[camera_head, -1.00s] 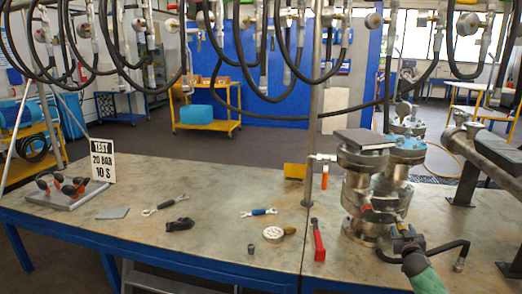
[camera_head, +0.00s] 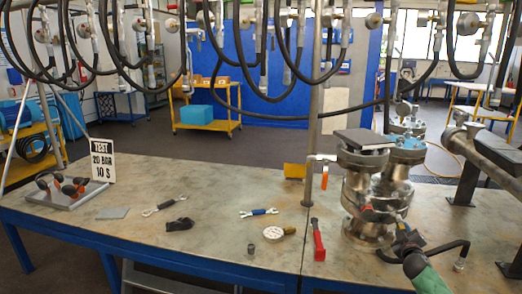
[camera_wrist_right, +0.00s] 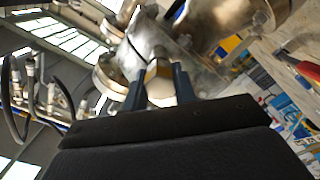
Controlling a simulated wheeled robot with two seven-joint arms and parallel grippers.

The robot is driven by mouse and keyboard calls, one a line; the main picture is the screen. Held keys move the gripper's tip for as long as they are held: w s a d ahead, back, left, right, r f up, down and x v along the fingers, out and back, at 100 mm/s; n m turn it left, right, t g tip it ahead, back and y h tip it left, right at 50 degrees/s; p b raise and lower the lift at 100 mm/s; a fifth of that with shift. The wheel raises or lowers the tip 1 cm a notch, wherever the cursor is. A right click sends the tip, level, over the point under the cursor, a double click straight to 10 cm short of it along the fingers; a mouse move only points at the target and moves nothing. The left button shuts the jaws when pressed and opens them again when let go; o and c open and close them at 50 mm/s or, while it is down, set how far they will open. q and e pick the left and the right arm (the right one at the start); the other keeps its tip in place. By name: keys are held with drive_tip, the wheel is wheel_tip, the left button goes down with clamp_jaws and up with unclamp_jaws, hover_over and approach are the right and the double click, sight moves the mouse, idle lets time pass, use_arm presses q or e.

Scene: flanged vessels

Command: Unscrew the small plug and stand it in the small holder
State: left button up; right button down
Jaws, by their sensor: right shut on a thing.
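The small plug (camera_wrist_right: 159,80) is a metal hex-headed piece at the side of a shiny flanged vessel (camera_head: 362,190). My right gripper (camera_wrist_right: 160,88) is shut on it, one dark finger on each side. In the head view my right gripper (camera_head: 400,228) reaches in from the lower right to the vessel's lower side and hides the plug. I cannot tell how far the plug is threaded in. A small dark grey cylinder (camera_head: 251,249) near the table's front edge may be the small holder. My left gripper is not in view.
A red-handled tool (camera_head: 318,240) and a round pale piece (camera_head: 273,234) lie left of the vessel. A black hose (camera_head: 440,249) lies beside my right gripper. The table's middle has free room.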

drive_tip(key=shift+s, duration=0.15)
drive_tip(key=shift+p+v, duration=0.3)
drive_tip(key=shift+v, duration=0.7)
drive_tip(key=shift+p+v, duration=0.55)
drive_tip(key=shift+v, duration=1.45)
